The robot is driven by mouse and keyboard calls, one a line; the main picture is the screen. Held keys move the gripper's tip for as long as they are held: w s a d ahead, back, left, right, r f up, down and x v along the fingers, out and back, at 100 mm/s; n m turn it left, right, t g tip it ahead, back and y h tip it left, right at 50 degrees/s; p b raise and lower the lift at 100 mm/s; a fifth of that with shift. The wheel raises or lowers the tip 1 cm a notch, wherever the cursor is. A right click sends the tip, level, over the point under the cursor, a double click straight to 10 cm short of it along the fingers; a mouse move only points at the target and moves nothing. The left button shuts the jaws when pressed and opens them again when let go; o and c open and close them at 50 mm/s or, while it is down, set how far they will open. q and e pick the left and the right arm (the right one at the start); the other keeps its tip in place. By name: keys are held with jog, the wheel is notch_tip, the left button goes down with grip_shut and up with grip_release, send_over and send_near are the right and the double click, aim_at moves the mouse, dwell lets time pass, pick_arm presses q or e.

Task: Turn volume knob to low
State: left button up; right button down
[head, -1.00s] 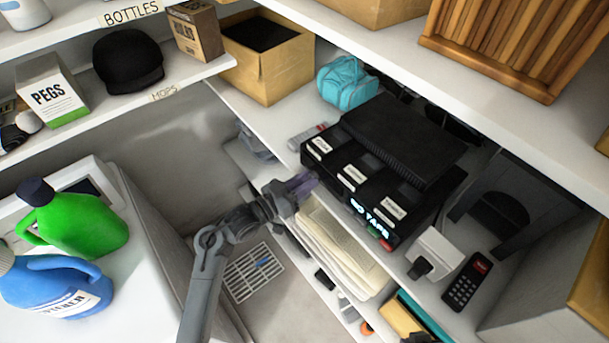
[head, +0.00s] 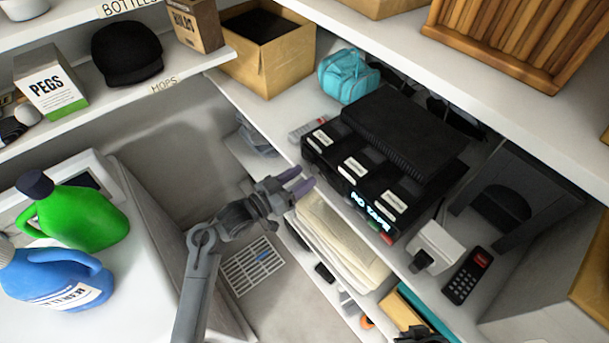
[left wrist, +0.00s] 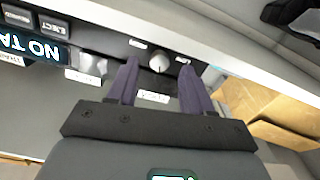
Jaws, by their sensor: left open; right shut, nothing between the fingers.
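The black tape player (head: 350,180) stands on the shelf, with a lit "NO TAPE" display on its front. A small pale round knob (left wrist: 159,63) with a dark mark shows on its front panel in the left wrist view, between two small white labels. My left gripper (head: 306,180) is open just in front of the player's left front corner. In the left wrist view its two purple fingers (left wrist: 158,66) appear on either side of the knob; I cannot tell whether they touch it. The knob is not discernible in the head view.
A white shelf edge (head: 262,128) runs beside my left arm. Green (head: 85,218) and blue (head: 55,280) bottles stand at left.

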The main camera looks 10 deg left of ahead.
pick_arm(q)
jog(key=b+v, duration=0.1)
jog(key=v, duration=0.8)
jog(key=shift+b, duration=0.35)
